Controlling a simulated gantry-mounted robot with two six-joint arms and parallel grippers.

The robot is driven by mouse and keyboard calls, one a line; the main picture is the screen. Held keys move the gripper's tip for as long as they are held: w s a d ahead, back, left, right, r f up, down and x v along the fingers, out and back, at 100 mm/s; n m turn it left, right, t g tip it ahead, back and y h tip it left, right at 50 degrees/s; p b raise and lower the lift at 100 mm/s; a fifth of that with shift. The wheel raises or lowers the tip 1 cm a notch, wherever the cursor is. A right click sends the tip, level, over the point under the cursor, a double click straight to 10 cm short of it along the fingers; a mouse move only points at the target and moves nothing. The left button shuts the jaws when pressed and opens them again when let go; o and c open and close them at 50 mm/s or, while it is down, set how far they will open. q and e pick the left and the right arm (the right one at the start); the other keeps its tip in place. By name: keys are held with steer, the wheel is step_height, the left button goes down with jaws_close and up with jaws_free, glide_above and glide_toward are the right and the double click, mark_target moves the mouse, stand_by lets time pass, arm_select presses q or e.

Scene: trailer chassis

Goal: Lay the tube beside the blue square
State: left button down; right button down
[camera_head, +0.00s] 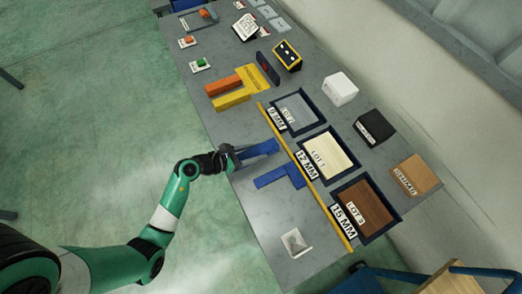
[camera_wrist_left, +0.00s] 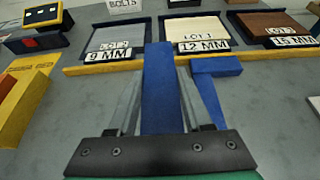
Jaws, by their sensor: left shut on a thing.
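A blue tube (camera_head: 260,149) is held by my left gripper (camera_head: 233,158), which is shut on its near end. In the left wrist view the tube (camera_wrist_left: 159,85) stands between the two fingers (camera_wrist_left: 157,115) and points away toward the trays. The blue square (camera_head: 284,176), an L-shaped flat piece, lies on the grey table just in front of the tube in the head view. In the wrist view the blue square (camera_wrist_left: 208,88) is to the right of the tube, with a gap between them. I cannot tell whether the tube touches the table. My right gripper is out of view.
A small white holder (camera_head: 296,242) stands at the near end. The table (camera_head: 262,215) is bare beside it.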

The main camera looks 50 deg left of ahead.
arm_select(q)
steer(key=shift+w+d+f, duration=0.2)
steer(key=shift+w+f, duration=0.35)
steer(key=shift+f, duration=0.05)
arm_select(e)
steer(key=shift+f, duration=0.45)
